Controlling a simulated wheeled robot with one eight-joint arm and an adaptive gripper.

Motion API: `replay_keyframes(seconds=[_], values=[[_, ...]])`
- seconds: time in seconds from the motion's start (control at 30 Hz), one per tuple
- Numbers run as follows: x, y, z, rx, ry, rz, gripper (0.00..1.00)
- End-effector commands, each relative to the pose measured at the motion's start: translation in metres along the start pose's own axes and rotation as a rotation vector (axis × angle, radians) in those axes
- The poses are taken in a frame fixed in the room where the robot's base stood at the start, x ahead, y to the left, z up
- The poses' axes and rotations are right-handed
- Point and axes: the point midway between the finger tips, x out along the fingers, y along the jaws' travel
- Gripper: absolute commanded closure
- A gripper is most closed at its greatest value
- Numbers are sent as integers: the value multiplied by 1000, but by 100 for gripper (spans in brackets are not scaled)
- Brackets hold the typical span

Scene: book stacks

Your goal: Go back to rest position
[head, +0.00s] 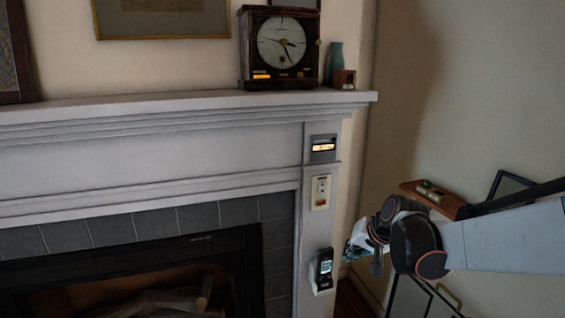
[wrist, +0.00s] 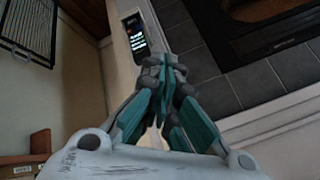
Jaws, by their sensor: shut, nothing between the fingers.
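My gripper (head: 354,250) is at the right of the head view, at the end of my arm, in front of the right side of the fireplace. In the wrist view my gripper (wrist: 166,70) shows its teal fingers brought together, with nothing between them. A dark device with a lit screen (head: 324,268) is mounted low on the mantel's right post, just left of my gripper. It also shows in the wrist view (wrist: 137,38), beyond the fingertips. I cannot tell whether the fingers touch it.
The fireplace mantel (head: 150,112) fills the left and carries a clock (head: 283,45) and a teal vase (head: 335,62). A switch plate (head: 320,192) and a lit display (head: 323,149) sit above the device. A wooden shelf (head: 436,200) and dark frames are near my arm at right.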

Motion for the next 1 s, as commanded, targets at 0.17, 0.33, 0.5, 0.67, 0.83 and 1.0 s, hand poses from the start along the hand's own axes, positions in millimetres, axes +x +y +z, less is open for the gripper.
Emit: replay_keyframes(seconds=[0.17, 0.33, 0.5, 0.67, 0.83, 1.0], values=[[-54, -4, 29, -65, 11, 41, 100], [-97, -2, 61, -128, 21, 80, 100], [-134, 5, 96, -191, 31, 119, 100], [-162, 15, 132, -252, 41, 156, 100], [-185, 30, 170, -315, 50, 193, 100], [-197, 43, 198, -363, 57, 222, 100]])
